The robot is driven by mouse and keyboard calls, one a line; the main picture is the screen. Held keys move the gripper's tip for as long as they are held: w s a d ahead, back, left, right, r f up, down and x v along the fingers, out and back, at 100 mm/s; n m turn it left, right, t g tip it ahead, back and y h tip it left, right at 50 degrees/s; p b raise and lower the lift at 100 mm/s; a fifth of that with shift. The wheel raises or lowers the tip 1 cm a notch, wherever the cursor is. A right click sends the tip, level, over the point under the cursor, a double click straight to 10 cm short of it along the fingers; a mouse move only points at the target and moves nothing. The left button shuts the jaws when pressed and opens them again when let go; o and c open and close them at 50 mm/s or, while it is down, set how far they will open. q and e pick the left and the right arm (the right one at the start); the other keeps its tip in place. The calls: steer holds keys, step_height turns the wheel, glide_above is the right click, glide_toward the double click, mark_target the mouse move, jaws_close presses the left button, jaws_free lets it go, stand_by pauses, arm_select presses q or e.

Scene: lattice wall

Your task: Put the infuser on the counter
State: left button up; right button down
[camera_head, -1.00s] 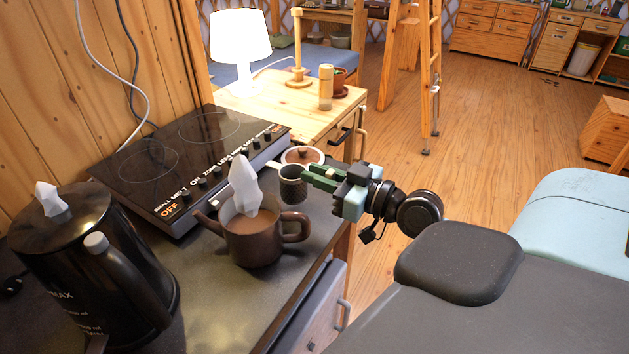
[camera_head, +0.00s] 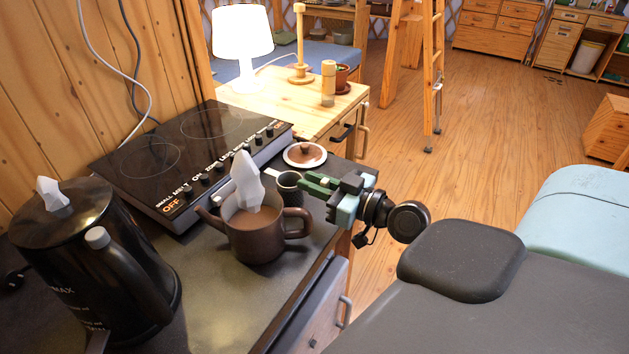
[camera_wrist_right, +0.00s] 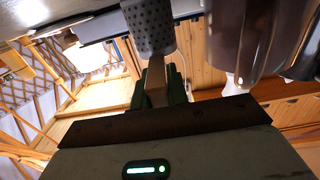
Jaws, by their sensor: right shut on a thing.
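The infuser (camera_head: 287,181) is a small dark perforated cup just behind the brown teapot in the head view. My right gripper (camera_head: 310,184) reaches in from the right and is shut on its handle. In the right wrist view the perforated infuser body (camera_wrist_right: 148,28) is at the top, and its handle (camera_wrist_right: 156,82) sits between the green fingers (camera_wrist_right: 158,92). The infuser is low over the dark counter (camera_head: 230,300); its base is partly hidden by the teapot, so I cannot tell if it touches. My left gripper is not in view.
The brown teapot (camera_head: 254,236), with a white faceted shape above it, stands close in front of the infuser. The black hob (camera_head: 190,155) is left, and a black kettle (camera_head: 95,265) is front left. The counter's front is clear.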

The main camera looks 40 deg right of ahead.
steer(key=c, duration=1.8)
jaws_free()
steer(key=shift+f, duration=0.2)
steer(key=o, duration=0.4)
steer(key=shift+r, duration=0.1)
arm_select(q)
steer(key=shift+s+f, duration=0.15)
arm_select(e)
steer(key=shift+o, duration=0.2)
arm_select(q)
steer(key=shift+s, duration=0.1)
arm_select(e)
steer(key=shift+r, duration=0.1)
steer(key=shift+s, duration=0.2)
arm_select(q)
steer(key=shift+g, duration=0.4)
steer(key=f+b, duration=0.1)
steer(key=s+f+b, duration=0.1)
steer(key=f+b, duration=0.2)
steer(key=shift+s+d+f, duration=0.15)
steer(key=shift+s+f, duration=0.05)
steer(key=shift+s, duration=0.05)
arm_select(e)
steer(key=v, duration=1.1)
steer(key=shift+s, duration=0.25)
